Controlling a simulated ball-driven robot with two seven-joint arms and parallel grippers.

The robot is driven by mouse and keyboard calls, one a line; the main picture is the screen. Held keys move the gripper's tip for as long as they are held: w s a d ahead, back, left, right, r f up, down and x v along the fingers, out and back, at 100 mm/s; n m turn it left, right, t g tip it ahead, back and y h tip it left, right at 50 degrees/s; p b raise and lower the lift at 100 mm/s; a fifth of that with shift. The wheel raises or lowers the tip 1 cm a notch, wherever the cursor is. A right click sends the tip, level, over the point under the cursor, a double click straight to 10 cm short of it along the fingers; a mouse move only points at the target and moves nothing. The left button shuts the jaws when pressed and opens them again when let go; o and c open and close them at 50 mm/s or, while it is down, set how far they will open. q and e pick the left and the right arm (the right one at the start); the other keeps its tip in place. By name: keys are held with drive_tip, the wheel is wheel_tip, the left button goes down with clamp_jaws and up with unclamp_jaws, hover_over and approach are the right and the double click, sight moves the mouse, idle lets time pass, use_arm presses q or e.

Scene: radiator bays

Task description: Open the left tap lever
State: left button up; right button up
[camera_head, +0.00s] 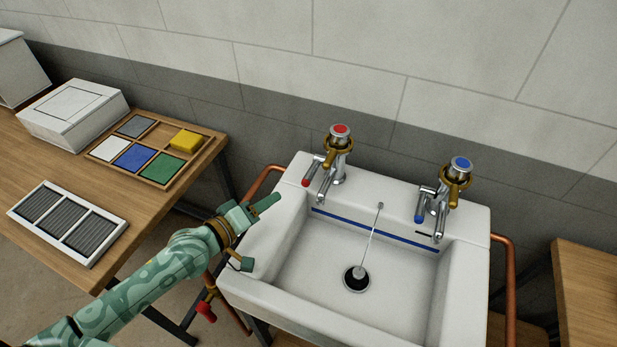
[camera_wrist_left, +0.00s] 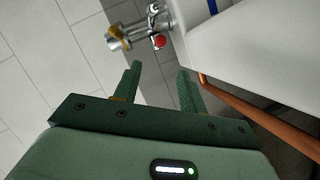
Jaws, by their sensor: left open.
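The left tap (camera_head: 338,160) stands on the back left of the white sink (camera_head: 262,250) and has a red cap. Its lever (camera_head: 311,168) points forward and down, ending in a red tip. In the left wrist view the red lever tip (camera_wrist_left: 160,41) shows just beyond the fingertips, with the chrome and brass tap (camera_wrist_left: 118,38) to its left. My left gripper (camera_head: 263,231) is open and empty over the sink's left rim, in front of the lever and apart from it. It also shows in the left wrist view (camera_wrist_left: 160,70). My right gripper is not in view.
A blue-capped tap (camera_head: 455,180) stands at the sink's back right. A chained plug (camera_head: 356,277) lies in the basin. Copper pipes (camera_head: 505,275) run beside the sink. A wooden table (camera_head: 60,165) at left bears a tile tray (camera_head: 207,150), a vent panel (camera_head: 22,213) and a white box (camera_head: 75,115).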

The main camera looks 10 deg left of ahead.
sight(309, 178)
use_arm(q)
drive_tip(key=b+x, duration=0.3)
drive_tip(key=x, duration=1)
drive_tip(key=shift+w+d+f+b, duration=0.15)
drive_tip(key=shift+d+f+b, duration=0.05)
drive_tip(key=shift+f+b, duration=0.1)
drive_tip(key=shift+w+d, duration=0.35)
drive_tip(key=shift+w, duration=0.3)
